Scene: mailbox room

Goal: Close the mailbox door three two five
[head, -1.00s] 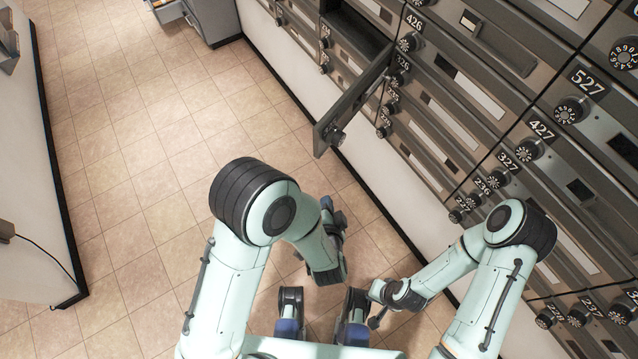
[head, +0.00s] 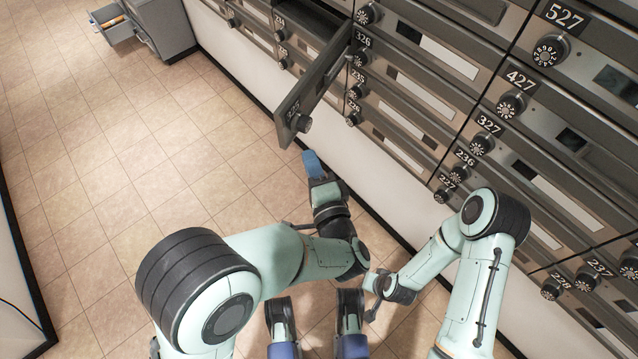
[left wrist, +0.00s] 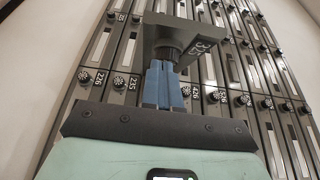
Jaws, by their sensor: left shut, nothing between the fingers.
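The mailbox door (head: 318,92) stands swung open from the wall of boxes, its free end with the dial knob (head: 303,123) pointing down-left over the floor. Its number plate is small but looks like 325. My left gripper (head: 311,163) is shut and empty, its blue fingers just below the door's free end. In the left wrist view the shut fingers (left wrist: 163,84) point up at the dark door (left wrist: 178,32); I cannot tell if they touch it. My right gripper (head: 373,298) is low by the wall, far from the door; its fingers are unclear.
The mailbox wall (head: 410,95) with several numbered, closed doors runs along the right. A grey cabinet (head: 160,25) with an open drawer (head: 108,22) stands at the far upper left. The tiled floor (head: 130,140) left of the open door is clear.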

